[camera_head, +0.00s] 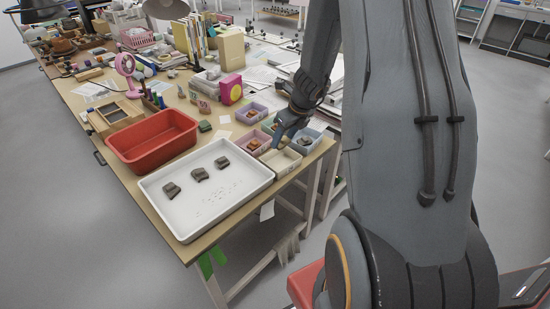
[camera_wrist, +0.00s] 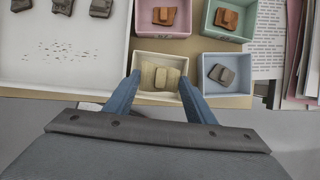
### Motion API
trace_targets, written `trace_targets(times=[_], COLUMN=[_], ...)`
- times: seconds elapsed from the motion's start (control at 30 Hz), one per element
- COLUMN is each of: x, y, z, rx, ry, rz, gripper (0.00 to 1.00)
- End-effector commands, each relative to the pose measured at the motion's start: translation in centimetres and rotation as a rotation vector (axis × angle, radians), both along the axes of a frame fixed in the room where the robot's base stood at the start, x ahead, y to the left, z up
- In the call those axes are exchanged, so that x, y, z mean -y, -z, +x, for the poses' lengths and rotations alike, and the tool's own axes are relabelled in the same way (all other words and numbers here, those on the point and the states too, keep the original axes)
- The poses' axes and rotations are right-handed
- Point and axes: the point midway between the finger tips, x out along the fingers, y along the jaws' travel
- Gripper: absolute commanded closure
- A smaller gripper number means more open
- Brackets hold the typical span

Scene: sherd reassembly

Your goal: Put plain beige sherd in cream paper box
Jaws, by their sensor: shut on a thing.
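The plain beige sherd (camera_wrist: 160,77) shows in the wrist view between the two blue fingers of my gripper (camera_wrist: 160,80). My gripper is shut on it. The sherd appears within the outline of the cream paper box (camera_wrist: 150,58); whether it touches the box floor I cannot tell. In the head view my gripper (camera_head: 279,142) points down over the far side of the cream box (camera_head: 281,168), near the table's right edge. The sherd is not clear in the head view.
Pink (camera_wrist: 146,30), green (camera_wrist: 208,30) and lavender (camera_wrist: 204,88) boxes with sherds stand close around the cream box. A white tray (camera_head: 218,208) with several grey-brown sherds lies left of it. A red bin (camera_head: 151,151) stands behind the tray.

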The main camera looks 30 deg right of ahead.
Motion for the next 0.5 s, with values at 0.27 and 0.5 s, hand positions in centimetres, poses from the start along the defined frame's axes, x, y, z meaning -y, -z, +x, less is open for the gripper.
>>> trace_targets(times=[0.27,0.5], x=[0.1,0.1], y=[4.3,6.5], z=[-0.1,0.0], rx=[-0.003,-0.001], ry=[0.005,0.002], rz=[0.003,0.0], gripper=[0.73,0.73])
